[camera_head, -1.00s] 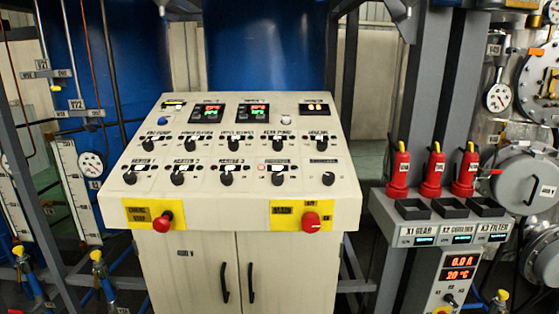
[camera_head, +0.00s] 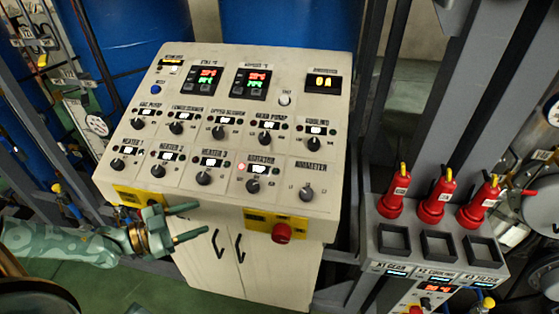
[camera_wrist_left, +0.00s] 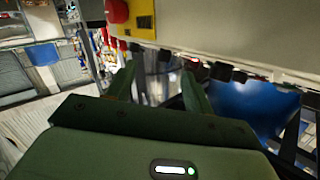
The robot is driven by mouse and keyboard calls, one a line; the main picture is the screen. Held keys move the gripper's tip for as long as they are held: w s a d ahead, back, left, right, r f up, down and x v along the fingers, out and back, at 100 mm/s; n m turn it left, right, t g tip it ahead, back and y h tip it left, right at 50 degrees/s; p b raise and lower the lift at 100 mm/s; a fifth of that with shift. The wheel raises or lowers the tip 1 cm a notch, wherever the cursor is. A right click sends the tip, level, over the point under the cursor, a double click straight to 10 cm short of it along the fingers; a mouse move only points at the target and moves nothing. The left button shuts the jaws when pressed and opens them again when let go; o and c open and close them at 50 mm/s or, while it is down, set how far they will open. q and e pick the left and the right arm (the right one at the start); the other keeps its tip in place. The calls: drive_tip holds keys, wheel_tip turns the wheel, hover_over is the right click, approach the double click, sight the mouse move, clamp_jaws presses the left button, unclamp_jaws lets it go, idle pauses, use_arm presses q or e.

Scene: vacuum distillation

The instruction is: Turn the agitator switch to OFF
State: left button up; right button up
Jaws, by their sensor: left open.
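The agitator switch (camera_head: 253,187) is a black rotary knob in the lower row of the sloped cream control panel (camera_head: 225,105), right of the heater knobs. A red lamp (camera_head: 242,167) glows beside its label. The knob's exact setting is too small to read. My left gripper (camera_head: 196,220) is open and empty, in front of the panel's front face and below and left of the agitator switch. My right gripper is not in view.
A red knob (camera_head: 282,233) on a yellow plate juts from the panel's front face. Other black knobs surround the agitator switch closely. Red-capped fittings (camera_head: 433,200) and black square holders (camera_head: 439,246) stand at the right. The space above the panel is clear.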

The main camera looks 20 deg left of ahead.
sight(246, 188)
use_arm(q)
drive_tip(key=shift+t, duration=0.7)
drive_tip(key=x, duration=0.5)
drive_tip(key=r+p+x, duration=0.1)
drive_tip(key=x, duration=0.5)
drive_tip(key=r+x, duration=0.1)
drive_tip(key=x, duration=0.4)
drive_tip(key=shift+w+d+r, duration=0.2)
drive_tip(key=shift+w+r, duration=0.05)
drive_tip(key=shift+s, duration=0.1)
drive_tip(key=c, duration=1)
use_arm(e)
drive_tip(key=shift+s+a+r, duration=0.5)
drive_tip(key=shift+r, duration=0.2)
